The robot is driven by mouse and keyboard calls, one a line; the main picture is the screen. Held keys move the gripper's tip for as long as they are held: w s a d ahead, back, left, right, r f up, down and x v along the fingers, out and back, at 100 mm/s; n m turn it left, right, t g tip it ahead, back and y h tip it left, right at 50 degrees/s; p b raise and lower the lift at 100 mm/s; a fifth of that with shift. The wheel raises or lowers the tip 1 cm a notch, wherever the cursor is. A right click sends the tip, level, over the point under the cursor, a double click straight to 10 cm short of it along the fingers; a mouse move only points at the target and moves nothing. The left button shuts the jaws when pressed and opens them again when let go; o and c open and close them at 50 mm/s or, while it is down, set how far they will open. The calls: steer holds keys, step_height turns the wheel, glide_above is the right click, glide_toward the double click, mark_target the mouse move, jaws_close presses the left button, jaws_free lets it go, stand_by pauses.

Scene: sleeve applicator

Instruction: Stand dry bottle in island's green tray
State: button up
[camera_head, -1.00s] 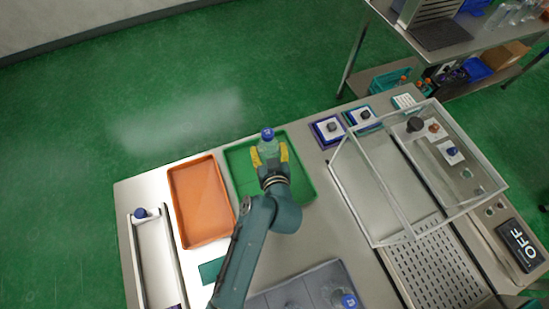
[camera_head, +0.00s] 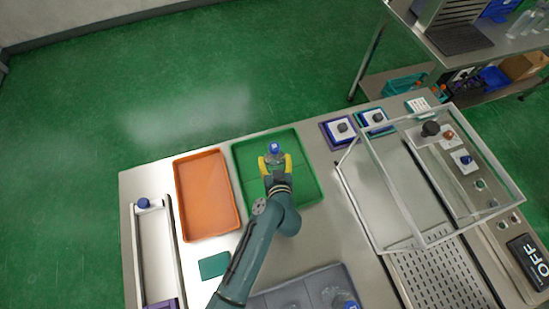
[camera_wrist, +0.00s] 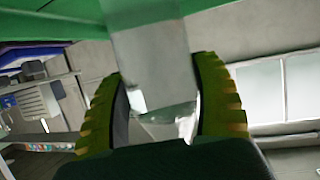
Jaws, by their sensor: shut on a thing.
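A clear bottle with a blue cap (camera_head: 274,147) is upright between the yellow fingers of my gripper (camera_head: 275,164) in the head view. My gripper is shut on it, over the green tray (camera_head: 306,192) on the steel island. I cannot tell whether the bottle's base touches the tray floor. In the wrist view the clear bottle body (camera_wrist: 152,60) is between the two yellow ribbed fingers (camera_wrist: 160,110). The rest of the green tray looks empty.
An orange tray (camera_head: 207,195) stands just left of the green tray. A clear-walled guard (camera_head: 385,190) stands to the right. Another blue-capped bottle (camera_head: 345,301) is on a grey tray (camera_head: 300,290) at the front.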

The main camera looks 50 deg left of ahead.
steer(key=o, duration=1.3)
steer(key=shift+c, duration=0.2)
steer(key=shift+r, duration=0.15)
steer(key=shift+s+d+r+p, duration=0.1)
steer(key=shift+s+d+p, duration=0.05)
steer(key=shift+d+p, duration=0.15)
steer(key=v, duration=1.1)
steer(key=shift+s+r, duration=0.1)
steer(key=shift+s, duration=0.05)
